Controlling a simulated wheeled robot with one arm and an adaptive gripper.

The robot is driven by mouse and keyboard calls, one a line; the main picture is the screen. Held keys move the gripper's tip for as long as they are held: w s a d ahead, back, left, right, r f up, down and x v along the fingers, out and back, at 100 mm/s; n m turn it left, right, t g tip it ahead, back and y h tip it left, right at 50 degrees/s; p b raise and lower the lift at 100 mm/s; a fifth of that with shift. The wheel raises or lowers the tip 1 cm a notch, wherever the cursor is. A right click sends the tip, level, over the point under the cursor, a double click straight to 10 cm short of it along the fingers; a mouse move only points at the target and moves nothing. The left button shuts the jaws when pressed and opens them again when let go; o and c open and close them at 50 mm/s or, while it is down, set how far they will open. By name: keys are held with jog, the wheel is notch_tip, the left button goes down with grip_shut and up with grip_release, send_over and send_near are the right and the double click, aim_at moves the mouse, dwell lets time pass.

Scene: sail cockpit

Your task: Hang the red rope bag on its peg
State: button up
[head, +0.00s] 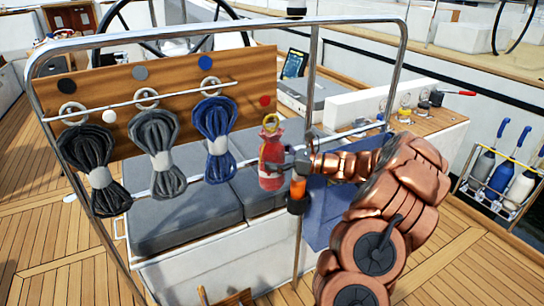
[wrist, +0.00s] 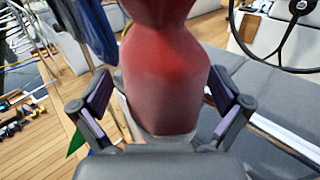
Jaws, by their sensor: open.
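I cannot make out a peg in the loop or whether the loop is caught on one. My gripper (head: 279,167) is at the bag's side. In the wrist view the red bag (wrist: 165,75) stands between the open fingers of my gripper (wrist: 164,92), with narrow gaps showing on both sides. The bag's top is cut off there.
Grey cushions (head: 185,215) lie behind and below. Wooden deck is open at left.

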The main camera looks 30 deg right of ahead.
jog(key=v, duration=1.1)
jog(key=shift+s+d, duration=0.2)
